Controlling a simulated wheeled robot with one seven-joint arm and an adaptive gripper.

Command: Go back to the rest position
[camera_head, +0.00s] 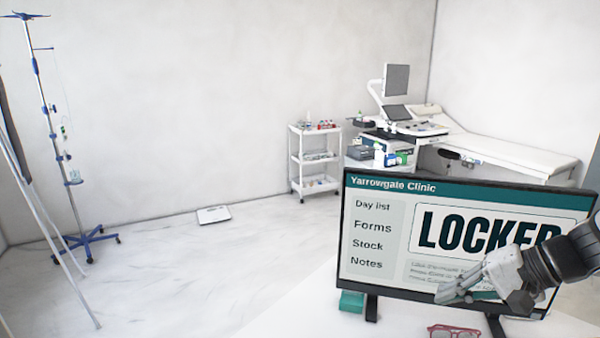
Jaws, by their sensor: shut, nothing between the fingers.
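My gripper (452,292) is at the lower right, in front of a monitor (378,285) on a white desk. It points left, and its fingers are shut with nothing held. The monitor shows "Yarrowgate Clinic", a side list and the large word "LOCKED". My gripper and arm cover part of the screen's lower right. I cannot tell whether the fingers touch the screen.
Red glasses (455,331) and a teal box (351,302) are on the desk (310,318) by the monitor. Behind stand a white trolley (316,160), an exam couch (510,155), a scale (214,214) and an IV stand (62,150). The middle floor is clear.

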